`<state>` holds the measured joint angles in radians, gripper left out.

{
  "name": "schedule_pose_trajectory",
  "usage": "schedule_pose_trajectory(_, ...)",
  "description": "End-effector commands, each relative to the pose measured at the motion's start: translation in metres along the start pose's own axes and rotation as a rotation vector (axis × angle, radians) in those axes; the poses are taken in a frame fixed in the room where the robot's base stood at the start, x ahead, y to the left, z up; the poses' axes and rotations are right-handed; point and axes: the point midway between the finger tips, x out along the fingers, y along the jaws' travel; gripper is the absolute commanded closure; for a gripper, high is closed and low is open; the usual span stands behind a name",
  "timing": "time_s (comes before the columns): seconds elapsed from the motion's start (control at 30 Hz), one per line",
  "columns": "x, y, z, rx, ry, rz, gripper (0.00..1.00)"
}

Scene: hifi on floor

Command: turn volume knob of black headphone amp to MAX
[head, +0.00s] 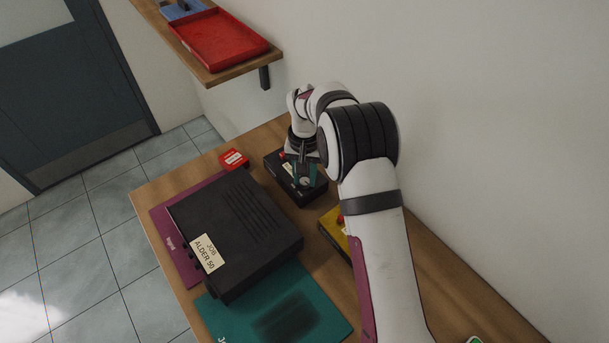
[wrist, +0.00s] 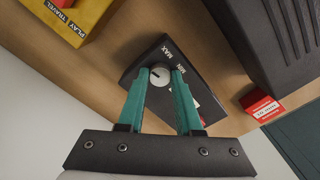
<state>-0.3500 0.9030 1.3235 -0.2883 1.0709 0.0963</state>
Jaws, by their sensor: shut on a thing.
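The black headphone amp (head: 313,193) is a small black box on the wooden table near the wall. In the wrist view its face (wrist: 150,62) shows the words MAX and MIN beside a round silver volume knob (wrist: 160,75). The knob has a short dark mark; which word it points to is hard to tell. My gripper (wrist: 160,80) has teal fingers, shut on the knob with one on either side. In the head view my gripper (head: 306,177) reaches down over the amp, and the arm hides part of it.
A large black unit (head: 240,220) labelled JOB ALDER 50 stands close beside the amp, over purple and teal mats. A yellow box (head: 334,229) with a red part is on the other side. A small red box (head: 233,159) lies near the amp. A shelf (head: 222,72) holds a red tray.

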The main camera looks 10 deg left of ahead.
Motion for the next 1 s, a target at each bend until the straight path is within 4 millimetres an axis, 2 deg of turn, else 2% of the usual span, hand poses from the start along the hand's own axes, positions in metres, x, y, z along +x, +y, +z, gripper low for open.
schedule_pose_trajectory(0.5,0.0005,0.0004,-0.0001,0.442,0.001,0.0,1.0)
schedule_pose_trajectory(1.0,0.0006,0.0005,-0.0001,0.64,0.001,0.0,1.0)
